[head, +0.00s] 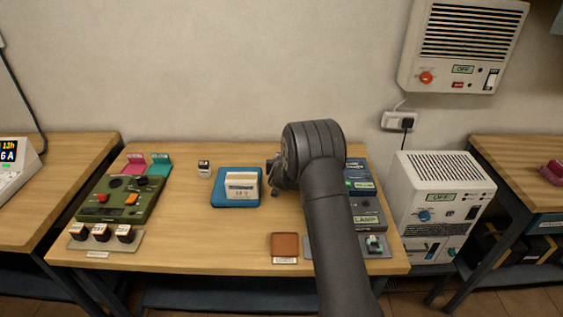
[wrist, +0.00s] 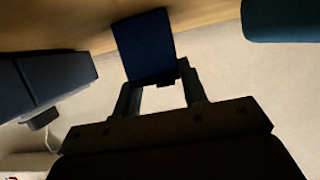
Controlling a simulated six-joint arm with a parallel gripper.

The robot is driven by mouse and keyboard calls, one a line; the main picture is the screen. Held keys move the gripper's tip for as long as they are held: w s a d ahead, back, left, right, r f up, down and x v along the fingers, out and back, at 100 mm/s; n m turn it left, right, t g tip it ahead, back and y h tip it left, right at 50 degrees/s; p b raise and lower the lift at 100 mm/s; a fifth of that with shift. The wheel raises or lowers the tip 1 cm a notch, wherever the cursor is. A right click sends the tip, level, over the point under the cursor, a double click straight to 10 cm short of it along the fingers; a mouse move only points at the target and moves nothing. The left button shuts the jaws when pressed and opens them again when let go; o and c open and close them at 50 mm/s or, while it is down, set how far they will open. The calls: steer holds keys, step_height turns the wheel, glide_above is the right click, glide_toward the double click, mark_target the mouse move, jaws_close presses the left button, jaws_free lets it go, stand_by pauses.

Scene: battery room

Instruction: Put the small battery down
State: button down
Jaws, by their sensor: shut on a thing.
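My gripper (wrist: 160,85) is shut on a flat, dark blue block, the small battery (wrist: 148,42), which sticks out beyond the fingertips in the wrist view. In the head view my gripper (head: 274,172) is at the left of my wrist, above the table and close to the right of the blue tray (head: 222,201). The small battery cannot be made out in the head view. A cream and white block (head: 243,186) stands on the blue tray. Whether the small battery touches anything is unclear.
A brown pad (head: 285,243) lies near the front; dark blue boxes (head: 360,178) stand right, partly behind my arm. The wooden table (head: 190,235) has clear space left of the pad.

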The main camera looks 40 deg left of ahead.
steer(key=c, duration=0.9)
jaws_free()
steer(key=shift+o, duration=0.2)
steer(key=shift+r, duration=0.15)
steer(key=v, duration=1.2)
steer(key=x, duration=1.2)
steer(key=shift+f, duration=0.3)
steer(key=shift+r, duration=1.4)
